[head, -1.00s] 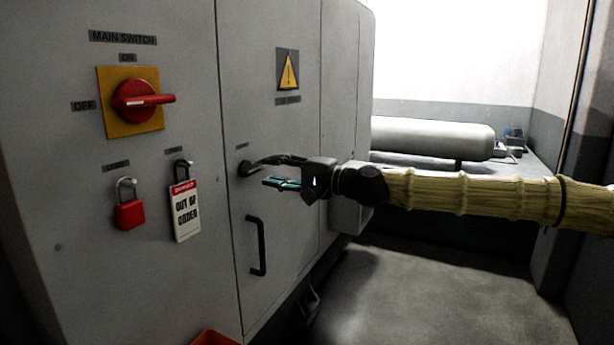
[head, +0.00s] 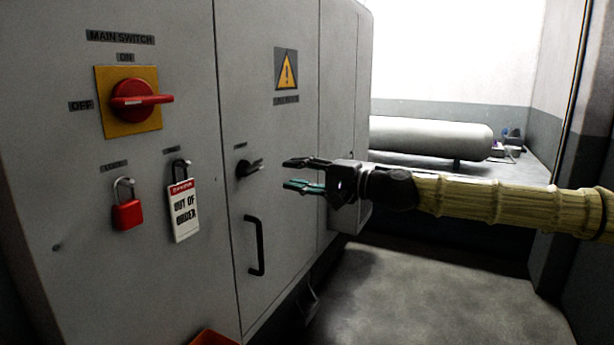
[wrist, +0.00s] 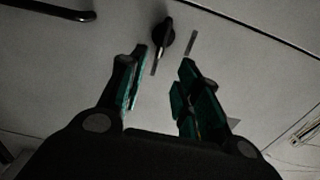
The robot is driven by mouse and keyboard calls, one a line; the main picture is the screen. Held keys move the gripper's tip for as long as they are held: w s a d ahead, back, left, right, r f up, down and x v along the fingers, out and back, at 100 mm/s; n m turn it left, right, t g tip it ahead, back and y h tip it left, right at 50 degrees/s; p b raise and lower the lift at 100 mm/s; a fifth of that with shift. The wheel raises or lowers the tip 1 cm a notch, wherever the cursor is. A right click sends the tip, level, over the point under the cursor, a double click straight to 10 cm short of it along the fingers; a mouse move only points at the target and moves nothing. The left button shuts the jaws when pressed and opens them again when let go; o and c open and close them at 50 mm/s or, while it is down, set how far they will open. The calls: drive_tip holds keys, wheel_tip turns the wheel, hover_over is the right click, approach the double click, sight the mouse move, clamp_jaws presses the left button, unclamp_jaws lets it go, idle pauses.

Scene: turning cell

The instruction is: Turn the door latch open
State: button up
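The door latch (head: 247,168) is a small black turn knob on the grey cabinet door (head: 283,135), above the black door handle (head: 257,246). The latch also shows in the wrist view (wrist: 163,38), beyond the fingertips and between their lines. My gripper (head: 288,174) is open and empty, in front of the door and to the right of the latch, apart from it. In the wrist view its two teal-padded fingers (wrist: 163,72) stand apart with nothing between them.
The cabinet front also carries a red main switch (head: 137,101) on a yellow plate, a red padlock (head: 127,214) and an out-of-order tag (head: 184,211) hanging left of the door. A grey tank (head: 430,140) lies on a bench behind. The floor (head: 400,290) right of the cabinet is clear.

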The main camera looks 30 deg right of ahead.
drive_tip(key=shift+v, duration=0.85)
drive_tip(key=shift+s, duration=0.1)
drive_tip(key=s+a+f+n+g+h+p, duration=0.1)
drive_tip(key=s+a+f+g+h, duration=0.15)
drive_tip(key=f, duration=1.15)
drive_tip(key=s+a+f+n+g+h, duration=0.15)
drive_tip(key=a+f, duration=0.25)
drive_tip(key=f, duration=0.9)
drive_tip(key=s+a+f+n+g+h+p, duration=0.1)
drive_tip(key=s+a+f+g+h, duration=0.2)
drive_tip(key=f, duration=1.1)
drive_tip(key=s+a+f+n+g+h, duration=0.15)
drive_tip(key=s+f+g, duration=0.25)
drive_tip(key=s+f, duration=1)
drive_tip(key=s+d+f+n+g+h+p, duration=0.1)
drive_tip(key=s+f+n, duration=0.1)
drive_tip(key=s+f, duration=0.3)
drive_tip(key=s+d+f+n+g+h+p, duration=0.1)
drive_tip(key=s+f, duration=0.4)
drive_tip(key=s, duration=0.9)
drive_tip(key=shift+f+n+g, duration=0.25)
drive_tip(key=shift+n+g, duration=0.35)
drive_tip(key=shift+n, duration=0.5)
